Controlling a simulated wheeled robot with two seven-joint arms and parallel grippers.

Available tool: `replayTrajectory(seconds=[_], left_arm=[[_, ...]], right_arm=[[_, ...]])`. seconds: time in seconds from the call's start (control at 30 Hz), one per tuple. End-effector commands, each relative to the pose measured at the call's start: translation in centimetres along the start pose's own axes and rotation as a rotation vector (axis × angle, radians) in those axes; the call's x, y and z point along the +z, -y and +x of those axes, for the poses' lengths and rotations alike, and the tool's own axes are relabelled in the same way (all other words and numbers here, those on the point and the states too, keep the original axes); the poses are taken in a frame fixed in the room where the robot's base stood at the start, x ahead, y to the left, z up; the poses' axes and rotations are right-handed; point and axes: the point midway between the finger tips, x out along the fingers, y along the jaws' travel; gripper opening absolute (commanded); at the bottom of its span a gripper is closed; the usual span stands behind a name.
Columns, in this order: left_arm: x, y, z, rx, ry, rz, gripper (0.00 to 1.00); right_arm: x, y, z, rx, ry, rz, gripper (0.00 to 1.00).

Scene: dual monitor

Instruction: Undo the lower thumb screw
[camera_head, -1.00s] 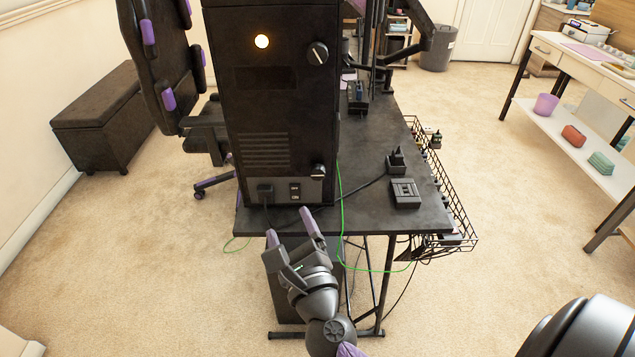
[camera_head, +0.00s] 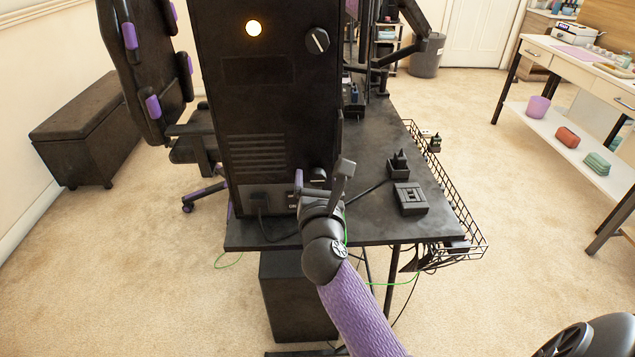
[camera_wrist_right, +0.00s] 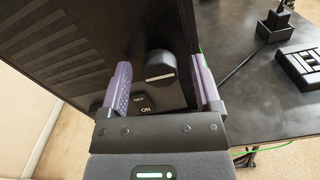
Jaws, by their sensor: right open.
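The lower thumb screw (camera_head: 317,175) is a dark knob with a pale line, low on the right of the black computer case (camera_head: 262,110). In the right wrist view the lower thumb screw (camera_wrist_right: 160,66) shows between the two purple finger pads. My right gripper (camera_head: 321,173) is open, with one finger on each side of the screw. A gap shows between the screw and each pad in the wrist view. The upper thumb screw (camera_head: 318,41) sits near the case's top right. My left gripper is not in view.
The case stands on a black desk (camera_head: 385,222). A power plug (camera_head: 259,201) and a switch marked ON and OFF (camera_wrist_right: 138,104) are close below left of the screw. A black box (camera_head: 410,199), cables and a wire basket (camera_head: 465,215) lie to the right.

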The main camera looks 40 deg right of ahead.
Motion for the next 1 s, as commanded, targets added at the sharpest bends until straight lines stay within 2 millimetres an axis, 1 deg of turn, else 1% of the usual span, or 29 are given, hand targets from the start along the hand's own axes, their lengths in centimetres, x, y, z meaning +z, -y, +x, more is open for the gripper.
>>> replayTrajectory(seconds=[0.07, 0.1, 0.17, 0.2, 0.27, 0.3, 0.37, 0.4, 0.47, 0.5, 0.77, 1.0], left_arm=[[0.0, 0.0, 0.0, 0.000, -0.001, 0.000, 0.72], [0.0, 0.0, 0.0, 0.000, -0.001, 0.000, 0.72], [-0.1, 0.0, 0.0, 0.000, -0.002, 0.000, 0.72], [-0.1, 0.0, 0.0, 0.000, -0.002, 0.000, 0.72], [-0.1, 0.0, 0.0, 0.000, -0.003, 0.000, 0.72], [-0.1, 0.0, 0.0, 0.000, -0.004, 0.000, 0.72], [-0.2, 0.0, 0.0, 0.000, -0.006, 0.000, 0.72], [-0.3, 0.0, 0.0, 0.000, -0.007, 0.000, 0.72], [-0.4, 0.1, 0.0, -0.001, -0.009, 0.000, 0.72], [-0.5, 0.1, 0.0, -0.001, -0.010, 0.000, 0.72], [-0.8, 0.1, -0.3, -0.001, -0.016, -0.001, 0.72], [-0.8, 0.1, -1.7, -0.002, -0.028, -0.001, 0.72]], right_arm=[[0.0, 0.0, 0.0, 0.000, 0.000, 0.000, 0.81], [0.0, 0.0, 0.0, 0.000, 0.000, -0.001, 0.79], [0.0, 0.0, 0.0, 0.001, 0.000, -0.001, 0.67], [0.0, 0.0, 0.0, 0.001, 0.000, -0.001, 0.58], [0.0, 0.0, -0.1, 0.001, 0.000, -0.001, 0.45], [0.0, 0.0, -0.1, 0.001, 0.000, -0.001, 0.37], [0.0, 0.0, -0.1, 0.001, 0.000, -0.001, 0.24], [0.0, 0.0, -0.1, 0.001, 0.000, -0.001, 0.16], [0.0, 0.0, -0.1, 0.001, 0.000, -0.001, 0.03], [0.0, 0.0, -0.1, 0.001, 0.000, -0.001, 0.00], [0.1, -0.1, -0.1, 0.001, 0.000, -0.023, 0.00], [0.3, -0.1, -0.1, 0.001, -0.001, -0.140, 0.00]])
